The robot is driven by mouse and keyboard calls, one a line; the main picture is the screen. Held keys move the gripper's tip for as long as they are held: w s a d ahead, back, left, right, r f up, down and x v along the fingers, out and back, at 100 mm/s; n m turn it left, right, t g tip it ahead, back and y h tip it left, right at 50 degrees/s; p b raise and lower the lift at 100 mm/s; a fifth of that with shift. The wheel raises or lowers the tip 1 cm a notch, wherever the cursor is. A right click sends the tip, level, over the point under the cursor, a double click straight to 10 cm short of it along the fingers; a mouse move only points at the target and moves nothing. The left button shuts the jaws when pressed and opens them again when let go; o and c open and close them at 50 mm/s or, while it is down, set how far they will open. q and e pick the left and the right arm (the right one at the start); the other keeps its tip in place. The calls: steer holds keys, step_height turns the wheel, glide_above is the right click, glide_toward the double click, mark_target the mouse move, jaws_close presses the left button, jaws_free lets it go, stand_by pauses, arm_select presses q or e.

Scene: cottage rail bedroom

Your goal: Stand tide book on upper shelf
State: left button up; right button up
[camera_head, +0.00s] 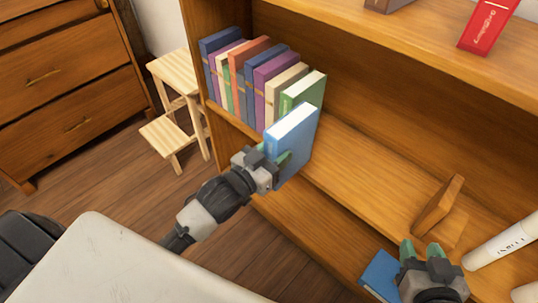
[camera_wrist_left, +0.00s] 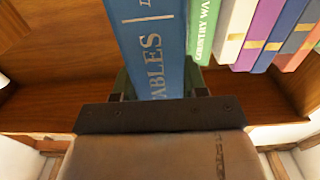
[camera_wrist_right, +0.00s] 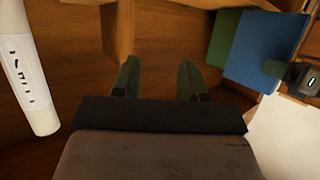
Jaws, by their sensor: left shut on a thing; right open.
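The tide book (camera_head: 291,145) is a blue book with white page edges. It stands about upright at the near end of the book row, beside a green book (camera_head: 304,92). Its spine shows lettering ending in "ABLES" in the left wrist view (camera_wrist_left: 155,45). My left gripper (camera_head: 274,156) is shut on its spine side. Whether its bottom rests on the shelf (camera_head: 345,165) is hidden. The book also shows in the right wrist view (camera_wrist_right: 262,48). My right gripper (camera_head: 421,251) is open and empty over the right part of the shelf.
A wooden bookend (camera_head: 438,207) stands right of the book, with bare shelf between them. A white tube (camera_head: 503,241) lies further right. A flat blue thing (camera_head: 380,277) is partly hidden by my right gripper. A red box (camera_head: 488,25) is on the board above. A step stool (camera_head: 178,105) stands left.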

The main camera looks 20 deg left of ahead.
arm_select(q)
steer(key=shift+x, duration=1.6)
steer(key=shift+p+x, duration=0.35)
steer(key=shift+x, duration=0.6)
steer(key=shift+w+a+f+p, duration=0.15)
steer(key=shift+w+a, duration=0.05)
steer(key=shift+a, duration=0.25)
steer(key=shift+w+a+f+p, duration=0.15)
steer(key=shift+a, duration=0.3)
arm_select(e)
steer(key=shift+s+d+f+g+h, duration=0.15)
steer(key=shift+s+d+f+g, duration=0.1)
steer(key=shift+s+f+g, duration=0.35)
steer(key=shift+s+d+f+g+h, duration=0.2)
steer(key=shift+s+d+f+g, duration=0.1)
steer(key=shift+s+f+g, duration=0.3)
steer(key=shift+s+d+f+g+h, duration=0.15)
steer(key=shift+s+d+f+g, duration=0.1)
steer(key=shift+s+f+g, duration=0.35)
steer(key=shift+w+r, duration=0.1)
steer(key=shift+w, duration=0.05)
